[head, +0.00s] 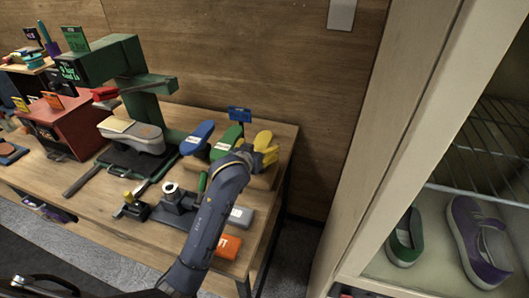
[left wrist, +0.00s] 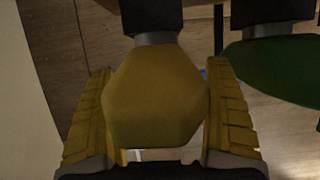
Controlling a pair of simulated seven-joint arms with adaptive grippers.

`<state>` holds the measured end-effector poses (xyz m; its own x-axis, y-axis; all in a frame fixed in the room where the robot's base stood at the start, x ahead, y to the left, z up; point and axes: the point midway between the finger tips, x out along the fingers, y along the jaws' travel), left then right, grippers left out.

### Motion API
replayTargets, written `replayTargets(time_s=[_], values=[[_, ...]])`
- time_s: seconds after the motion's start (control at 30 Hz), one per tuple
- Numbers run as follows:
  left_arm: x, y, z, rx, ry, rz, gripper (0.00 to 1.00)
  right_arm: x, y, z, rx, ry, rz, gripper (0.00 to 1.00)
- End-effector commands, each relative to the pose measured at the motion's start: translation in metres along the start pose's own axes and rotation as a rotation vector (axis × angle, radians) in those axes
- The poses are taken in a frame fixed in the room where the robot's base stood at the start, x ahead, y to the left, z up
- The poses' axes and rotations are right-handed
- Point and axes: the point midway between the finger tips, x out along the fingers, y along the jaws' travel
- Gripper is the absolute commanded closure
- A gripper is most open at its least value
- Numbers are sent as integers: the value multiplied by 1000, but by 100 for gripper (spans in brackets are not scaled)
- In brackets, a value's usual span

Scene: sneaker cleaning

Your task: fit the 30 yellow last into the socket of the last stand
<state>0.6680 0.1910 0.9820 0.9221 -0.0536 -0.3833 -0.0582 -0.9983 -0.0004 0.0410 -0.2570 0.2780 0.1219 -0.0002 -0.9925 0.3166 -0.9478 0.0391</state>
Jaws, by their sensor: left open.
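The yellow last (left wrist: 155,95) fills the middle of the left wrist view, between the two ridged yellow fingers of my left gripper (left wrist: 158,110). In the head view the yellow last (head: 263,138) is at the right end of a row of lasts, partly hidden by my gripper (head: 265,153). The gripper is open, with its fingers on either side of the last; whether they touch it I cannot tell. The dark last stand (head: 181,203), with a pale round socket on top, stands nearer the table's front, left of my forearm. My right gripper is not in view.
A green last (head: 227,141) and a blue last (head: 198,136) stand close to the left of the yellow one. A blue sign (head: 239,114) is behind. An orange box (head: 227,246) lies beside my forearm. A green press (head: 145,95) stands further left.

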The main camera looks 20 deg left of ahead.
Motion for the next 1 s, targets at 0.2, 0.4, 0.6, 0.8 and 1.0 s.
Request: replayTargets(time_s=[0.2, 0.4, 0.6, 0.8, 1.0], values=[[3, -2, 0, -2, 1, -3, 15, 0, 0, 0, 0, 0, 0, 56], [3, -2, 0, -2, 1, -3, 24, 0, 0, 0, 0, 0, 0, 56], [3, -2, 0, -2, 1, -3, 47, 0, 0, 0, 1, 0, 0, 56], [3, -2, 0, -2, 1, -2, 71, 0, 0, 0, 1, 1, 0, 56], [3, -2, 0, -2, 0, -2, 93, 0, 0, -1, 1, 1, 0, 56]])
